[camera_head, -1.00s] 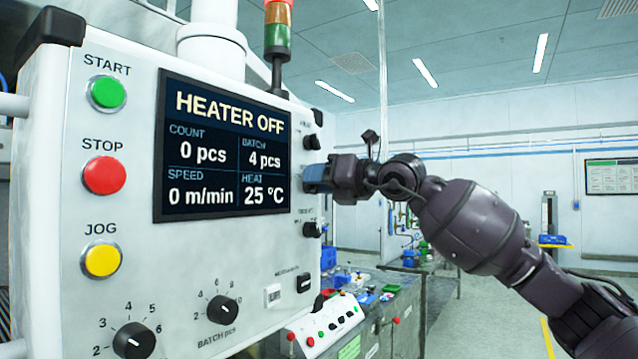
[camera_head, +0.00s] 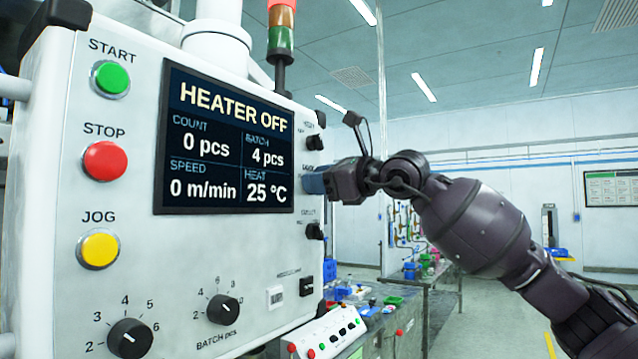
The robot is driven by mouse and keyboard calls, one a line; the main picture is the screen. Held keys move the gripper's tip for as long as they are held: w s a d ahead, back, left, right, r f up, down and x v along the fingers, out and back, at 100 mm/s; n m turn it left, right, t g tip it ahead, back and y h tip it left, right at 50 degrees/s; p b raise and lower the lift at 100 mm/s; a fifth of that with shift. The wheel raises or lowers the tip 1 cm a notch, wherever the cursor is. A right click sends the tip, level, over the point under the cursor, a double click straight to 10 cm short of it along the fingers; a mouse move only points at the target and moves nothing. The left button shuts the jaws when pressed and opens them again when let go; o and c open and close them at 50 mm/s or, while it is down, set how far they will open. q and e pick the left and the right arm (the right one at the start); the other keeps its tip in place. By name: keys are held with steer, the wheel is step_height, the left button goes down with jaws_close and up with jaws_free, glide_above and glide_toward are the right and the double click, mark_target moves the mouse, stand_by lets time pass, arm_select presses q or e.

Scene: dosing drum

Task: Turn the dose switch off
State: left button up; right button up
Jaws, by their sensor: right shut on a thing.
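A white control panel (camera_head: 130,255) fills the left. On its right side is a column of small black switches with labels too small to read surely. The upper switch (camera_head: 315,143) and the lower switch (camera_head: 314,231) show. Between them my right gripper (camera_head: 315,183) is shut at the panel face, on the middle switch, which its fingers hide. I cannot read which switch is the dose switch. The display (camera_head: 228,145) reads HEATER OFF, 0 pcs, batch 4 pcs, 0 m/min and 25 °C. My left gripper is not in view.
START (camera_head: 111,78), STOP (camera_head: 105,160) and JOG (camera_head: 99,249) buttons line the panel's left. Two dials, one at lower left (camera_head: 130,338) and the batch dial (camera_head: 222,309), are below. A bench (camera_head: 400,335) with small items stands behind. The floor at right is open.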

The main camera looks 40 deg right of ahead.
steer(key=shift+n, duration=0.5)
steer(key=o, duration=0.9)
steer(key=shift+s+f, duration=0.1)
steer(key=shift+s, duration=0.05)
steer(key=b+v, duration=0.1)
steer(key=v, duration=0.9)
steer(key=shift+s, duration=0.3)
